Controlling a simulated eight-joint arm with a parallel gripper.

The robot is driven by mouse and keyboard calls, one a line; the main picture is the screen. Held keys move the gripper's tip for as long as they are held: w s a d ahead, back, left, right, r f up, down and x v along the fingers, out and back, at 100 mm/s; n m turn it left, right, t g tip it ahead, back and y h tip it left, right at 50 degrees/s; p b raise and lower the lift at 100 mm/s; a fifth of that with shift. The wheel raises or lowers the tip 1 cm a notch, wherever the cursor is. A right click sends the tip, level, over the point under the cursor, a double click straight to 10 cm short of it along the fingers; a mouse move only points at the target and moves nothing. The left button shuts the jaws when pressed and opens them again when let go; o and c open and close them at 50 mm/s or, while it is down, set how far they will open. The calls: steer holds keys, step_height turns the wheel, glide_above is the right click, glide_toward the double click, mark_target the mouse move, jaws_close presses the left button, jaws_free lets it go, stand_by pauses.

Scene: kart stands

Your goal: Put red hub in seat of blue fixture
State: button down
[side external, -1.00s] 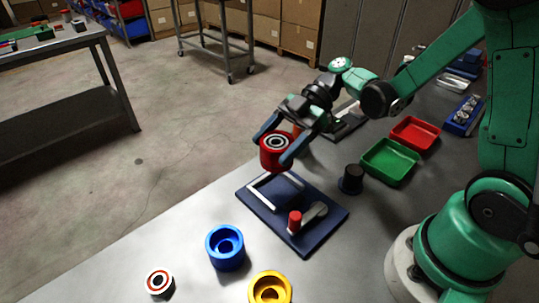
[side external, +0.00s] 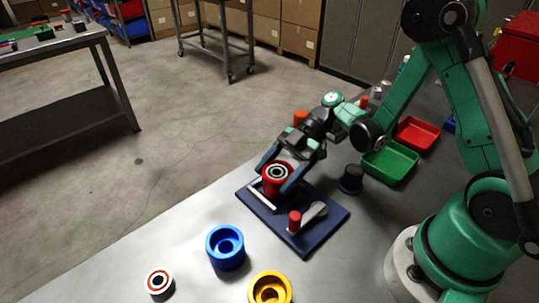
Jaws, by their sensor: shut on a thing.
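The red hub (side external: 275,184) is a red cylinder with a ringed silver and black centre. My gripper (side external: 277,176) is shut on it, one finger on each side, and holds it upright over the dark blue plate fixture, near its white L-shaped bracket. Whether the hub touches the plate cannot be told. The blue fixture (side external: 225,261) is a blue round cup with a stepped hole in its top. It stands on the table in front and to the left of the hub, apart from it, and its seat looks empty.
The dark blue plate (side external: 318,229) carries a grey lever and red knob (side external: 295,221). A yellow cup (side external: 270,293) and a red-ringed bearing (side external: 158,282) stand near the blue fixture. A black knob (side external: 351,179), green tray (side external: 388,165) and red tray (side external: 417,134) lie right.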

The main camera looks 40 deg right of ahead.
jaws_free()
steer(key=shift+v, duration=2.85)
